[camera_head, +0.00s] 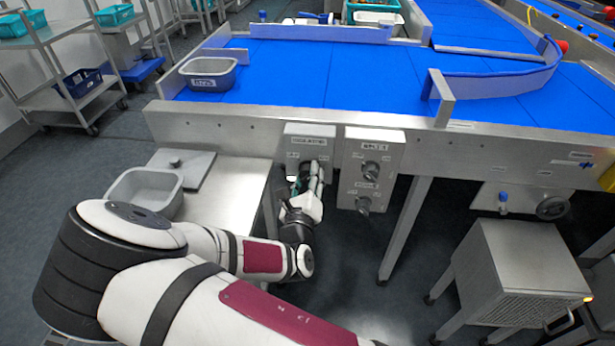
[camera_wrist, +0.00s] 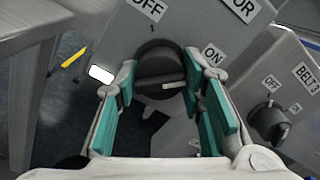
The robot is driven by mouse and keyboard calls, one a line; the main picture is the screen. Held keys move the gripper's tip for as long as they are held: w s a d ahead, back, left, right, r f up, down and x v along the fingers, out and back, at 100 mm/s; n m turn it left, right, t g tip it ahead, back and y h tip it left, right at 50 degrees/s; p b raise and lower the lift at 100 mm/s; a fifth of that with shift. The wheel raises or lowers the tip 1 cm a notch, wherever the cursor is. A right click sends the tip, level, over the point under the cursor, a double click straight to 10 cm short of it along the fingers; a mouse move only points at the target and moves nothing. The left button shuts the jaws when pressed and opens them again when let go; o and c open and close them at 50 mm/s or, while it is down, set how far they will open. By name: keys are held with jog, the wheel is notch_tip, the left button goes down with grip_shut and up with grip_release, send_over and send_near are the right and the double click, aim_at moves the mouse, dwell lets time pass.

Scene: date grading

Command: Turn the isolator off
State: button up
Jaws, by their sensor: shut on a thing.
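The isolator is a grey box (camera_head: 309,131) on the front of the blue belt table, its knob hidden behind my gripper in the head view. In the wrist view its round black knob (camera_wrist: 158,58) shows, with an OFF label (camera_wrist: 148,8) above and an ON label (camera_wrist: 213,54) to the right. A pale bar on the knob points right, below the ON label. My gripper (camera_wrist: 160,83) has its teal-padded fingers on either side of the knob, shut on it.
A second grey box (camera_head: 371,150) with two black knobs stands close to the right; its BELT 3 knob (camera_wrist: 268,120) shows in the wrist view. A steel side table (camera_head: 225,200) with a grey tub (camera_head: 150,188) is at left. A table leg (camera_head: 405,230) stands to the right.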

jog(key=shift+r, duration=0.1)
jog(key=n+p, duration=0.3)
jog(key=p, duration=0.1)
jog(key=shift+r+n, duration=0.1)
jog(key=shift+n, duration=0.3)
jog(key=n+p, duration=0.2)
jog(key=n, duration=0.2)
jog(key=shift+n+p, duration=0.3)
jog(key=shift+p, duration=0.1)
jog(key=n+p, duration=0.1)
jog(key=n, duration=0.4)
jog(key=shift+p, duration=0.35)
jog(key=shift+n+p, duration=0.3)
jog(key=shift+n, duration=2)
jog(key=o, duration=1.1)
jog(key=shift+o, duration=0.2)
